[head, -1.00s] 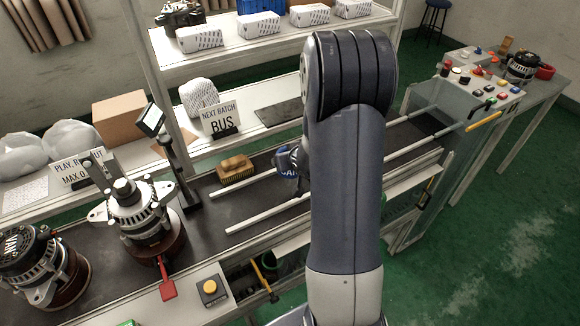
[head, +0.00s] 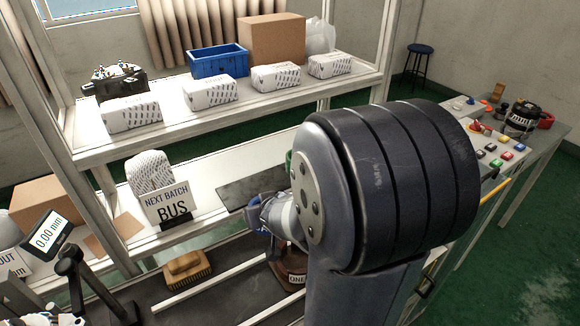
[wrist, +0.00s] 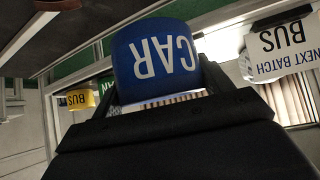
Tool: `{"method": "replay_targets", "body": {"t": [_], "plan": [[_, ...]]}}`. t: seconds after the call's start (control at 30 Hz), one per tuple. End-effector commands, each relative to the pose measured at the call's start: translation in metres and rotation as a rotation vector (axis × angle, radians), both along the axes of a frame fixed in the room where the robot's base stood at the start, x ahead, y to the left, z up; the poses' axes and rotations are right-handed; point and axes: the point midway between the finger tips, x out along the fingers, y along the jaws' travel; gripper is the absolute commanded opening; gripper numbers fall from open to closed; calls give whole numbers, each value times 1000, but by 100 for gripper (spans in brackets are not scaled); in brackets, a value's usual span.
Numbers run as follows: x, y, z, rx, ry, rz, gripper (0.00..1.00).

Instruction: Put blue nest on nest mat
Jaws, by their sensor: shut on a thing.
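The blue nest (wrist: 155,60), marked CAR, fills the top middle of the wrist view, with its lettering upside down. My gripper (wrist: 158,88) is shut on it, one finger on each side. In the head view my gripper (head: 272,218) and a bit of the blue nest (head: 259,214) show left of my arm, in front of the lower shelf. A dark flat mat (head: 238,194), likely the nest mat, lies on that shelf beyond the gripper. My gripper and arm hide its right part.
A NEXT BATCH BUS sign (head: 168,203) stands left of the mat. A brush (head: 187,268) and pale rails lie on the conveyor below. A yellow BUS piece (wrist: 77,100) shows in the wrist view. The upper shelf (head: 200,122) overhangs behind.

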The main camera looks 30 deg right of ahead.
Motion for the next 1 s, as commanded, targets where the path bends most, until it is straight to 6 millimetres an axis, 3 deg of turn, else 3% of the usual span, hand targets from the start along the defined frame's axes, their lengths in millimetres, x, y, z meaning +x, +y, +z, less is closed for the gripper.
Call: {"method": "replay_targets", "body": {"t": [0.17, 0.8, 1.0], "plan": [[17, -3, 0, 1, 1, -1, 41], [146, -29, 4, 0, 2, 0, 41], [164, -33, 2, 0, 0, 0, 41]]}}
